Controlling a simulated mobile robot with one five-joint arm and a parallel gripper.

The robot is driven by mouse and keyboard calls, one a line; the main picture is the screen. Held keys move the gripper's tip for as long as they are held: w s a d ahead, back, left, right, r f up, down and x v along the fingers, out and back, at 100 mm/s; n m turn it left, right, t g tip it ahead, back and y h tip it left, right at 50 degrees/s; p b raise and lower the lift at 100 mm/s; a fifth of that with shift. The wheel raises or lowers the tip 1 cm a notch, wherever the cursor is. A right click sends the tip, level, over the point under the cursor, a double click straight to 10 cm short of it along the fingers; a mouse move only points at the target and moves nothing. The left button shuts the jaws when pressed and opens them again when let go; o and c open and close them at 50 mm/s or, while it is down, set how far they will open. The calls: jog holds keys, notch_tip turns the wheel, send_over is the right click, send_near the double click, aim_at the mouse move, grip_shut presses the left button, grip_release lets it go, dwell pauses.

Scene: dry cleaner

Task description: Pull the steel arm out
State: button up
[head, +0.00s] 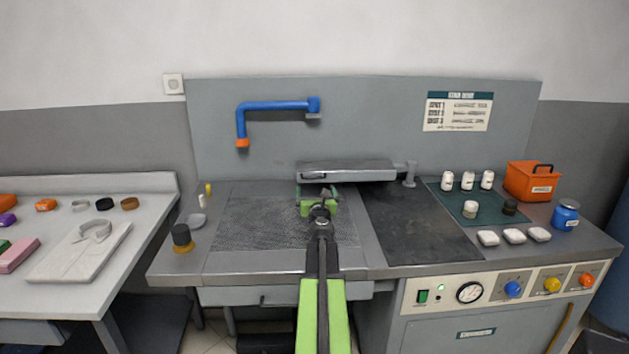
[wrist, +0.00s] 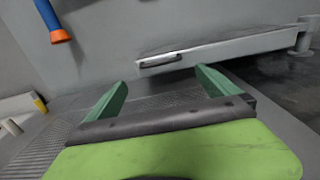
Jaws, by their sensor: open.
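The steel arm (head: 350,171) is a flat grey bar that reaches left from a short post (head: 410,174) above the work table. A dark handle shows on its front face near the left end, and this handle (wrist: 160,61) is clear in the wrist view. My gripper (head: 318,192) is just in front of and below the arm's left part. In the wrist view its two green fingers (wrist: 158,92) are apart with nothing between them. The handle lies beyond the fingertips, and I see no contact.
A blue pipe with an orange tip (head: 242,142) hangs from the back panel at left. A black and yellow knob-like item (head: 182,238) stands on the table's left edge. White bottles (head: 467,180) and an orange box (head: 533,181) stand at right. The perforated surface (head: 255,230) is clear.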

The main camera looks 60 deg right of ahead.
aim_at(315, 178)
jog(key=x, duration=1.1)
jog(key=shift+s+d, duration=0.1)
jog(key=shift+d, duration=0.05)
